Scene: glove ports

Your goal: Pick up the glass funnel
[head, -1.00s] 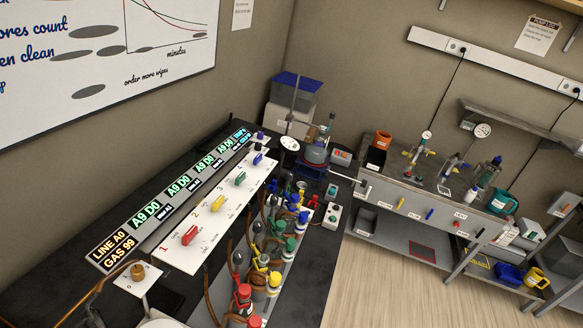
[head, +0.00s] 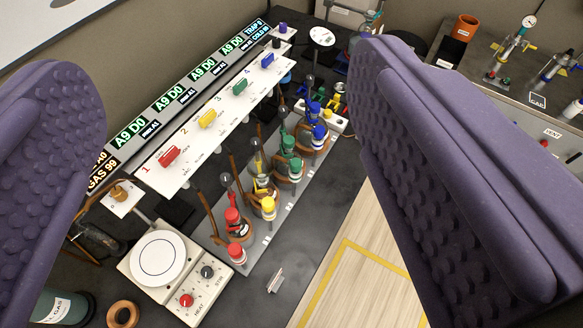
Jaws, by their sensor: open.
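My gripper (head: 232,85) is open. Its two purple, studded finger pads stand wide apart at the left and right of the view, with nothing between them but the bench beyond. I cannot make out a glass funnel for certain. A dark, glassy shape (head: 98,240) lies at the left of the bench, partly beside the left pad, and I cannot tell what it is. The pads hide parts of the bench's left end and the right side of the room.
A hotplate (head: 158,258) stands at the front left, near a cork ring (head: 122,314). A rack (head: 240,258) of several colour-capped bottles runs beside the valve panel (head: 205,125). A small clear piece (head: 275,280) lies on bare bench. Floor (head: 365,270) shows right.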

